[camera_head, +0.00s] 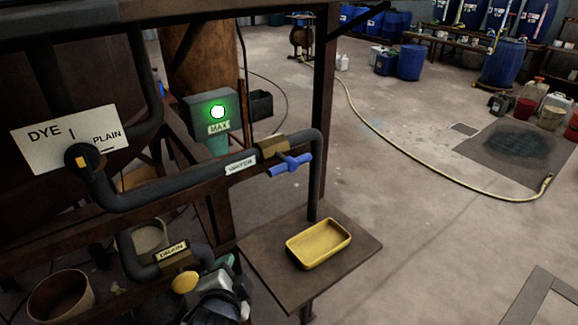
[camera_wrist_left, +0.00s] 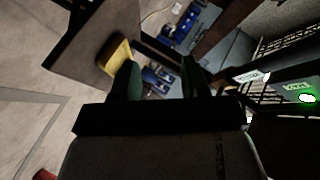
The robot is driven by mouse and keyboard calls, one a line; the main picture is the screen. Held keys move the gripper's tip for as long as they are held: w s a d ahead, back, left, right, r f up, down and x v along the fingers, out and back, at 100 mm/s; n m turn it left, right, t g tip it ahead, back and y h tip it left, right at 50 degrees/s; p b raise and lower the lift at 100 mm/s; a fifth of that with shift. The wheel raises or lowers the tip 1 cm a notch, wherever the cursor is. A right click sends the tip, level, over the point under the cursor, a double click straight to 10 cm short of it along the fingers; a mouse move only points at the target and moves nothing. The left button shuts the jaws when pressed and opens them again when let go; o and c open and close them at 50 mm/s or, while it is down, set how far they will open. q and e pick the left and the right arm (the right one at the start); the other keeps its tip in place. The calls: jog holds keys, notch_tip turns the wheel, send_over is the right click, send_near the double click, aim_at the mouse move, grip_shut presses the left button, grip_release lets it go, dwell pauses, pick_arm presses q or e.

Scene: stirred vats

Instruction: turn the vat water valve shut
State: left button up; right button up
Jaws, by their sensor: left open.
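The water valve (camera_head: 272,149) is a brass body on the dark pipe, beside a white label that seems to read WATER (camera_head: 240,163). Its blue bar handle (camera_head: 290,165) sticks out in front and lies roughly along the pipe's run in the head view. My left gripper (camera_head: 222,268) is low in the head view, below and left of the handle and apart from it, beside the drain valve. In the left wrist view its two dark green fingers (camera_wrist_left: 159,72) are spread with nothing held. Blue shapes show beyond them; I cannot tell whether one is the handle. My right gripper is not seen.
A yellow tray (camera_head: 320,245) sits on a small brown shelf (camera_head: 362,252) below the valve. The drain valve (camera_head: 176,256) has a round yellow knob (camera_head: 185,283). A green-lit MAX box (camera_head: 212,112) and a rusty post (camera_head: 325,90) stand behind.

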aim_at(289, 169)
pick_arm(q)
jog(key=w+d+r+m+t+h, duration=0.2)
jog(key=w+d+r+m+t, duration=0.1)
jog(key=d+r+m, duration=0.25)
jog(key=w+d+r+m+t+h, duration=0.1)
jog(key=w+d+r+m+t, duration=0.2)
jog(key=r, duration=0.4)
jog(key=shift+m, duration=0.35)
jog(key=x, duration=0.3)
jog(key=p+x, duration=0.1)
jog(key=x, duration=0.2)
jog(key=d+p+x, duration=0.1)
jog(key=x, duration=0.3)
jog(key=shift+s+d, duration=0.1)
jog(key=shift+s, duration=0.05)
grip_shut()
jog(key=shift+r+p, duration=0.1)
jog(key=shift+p, duration=0.2)
